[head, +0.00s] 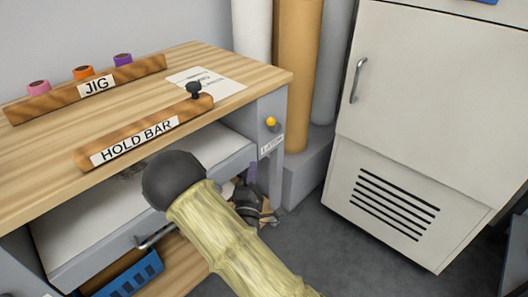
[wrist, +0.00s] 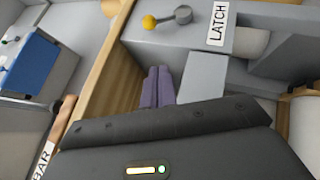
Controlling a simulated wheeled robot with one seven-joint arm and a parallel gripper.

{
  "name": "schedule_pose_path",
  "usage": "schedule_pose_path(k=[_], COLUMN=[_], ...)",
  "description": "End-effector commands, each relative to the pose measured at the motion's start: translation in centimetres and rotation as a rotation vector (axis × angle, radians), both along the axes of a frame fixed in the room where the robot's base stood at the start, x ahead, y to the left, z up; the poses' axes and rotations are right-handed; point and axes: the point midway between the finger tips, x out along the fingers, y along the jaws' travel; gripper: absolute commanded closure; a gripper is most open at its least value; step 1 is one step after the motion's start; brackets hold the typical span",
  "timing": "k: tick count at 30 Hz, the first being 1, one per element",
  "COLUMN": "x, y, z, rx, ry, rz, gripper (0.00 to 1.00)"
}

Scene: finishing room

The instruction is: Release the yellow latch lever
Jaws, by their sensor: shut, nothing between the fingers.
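The yellow latch lever shows as a yellow knob (head: 271,121) on the grey end post of the bench, above a white LATCH label (head: 271,146). In the wrist view the yellow knob (wrist: 149,22) sits at the end of a short grey lever arm, left of the LATCH label (wrist: 217,23). My gripper (wrist: 158,72) has purple fingers pressed together with nothing between them. The fingertips are below the knob in the wrist view and look apart from it. In the head view my gripper (head: 252,172) is below the latch, partly hidden behind my arm.
A wooden HOLD BAR (head: 145,133) with a black knob (head: 194,89) lies along the bench front. A JIG bar (head: 88,90), coloured rolls and a paper sheet (head: 215,83) are behind it. A white cabinet (head: 425,100) stands right. Open floor (head: 335,240) lies between.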

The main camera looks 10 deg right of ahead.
Motion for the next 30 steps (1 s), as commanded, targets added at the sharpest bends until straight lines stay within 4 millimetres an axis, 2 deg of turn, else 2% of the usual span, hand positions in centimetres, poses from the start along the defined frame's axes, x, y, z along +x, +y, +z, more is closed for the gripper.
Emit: schedule_pose_path(k=[1, 17, 23, 30], x=[-0.2, 0.0, 1.9, 5.7], y=[0.4, 0.5, 0.0, -1.2], z=[-1.0, -0.5, 0.4, 1.9], rx=[-0.036, -0.075, -0.073, -0.072], ry=[-0.017, -0.040, -0.044, -0.043], rz=[0.001, -0.005, -0.004, -0.004], gripper=[1.00, 1.00, 1.00, 1.00])
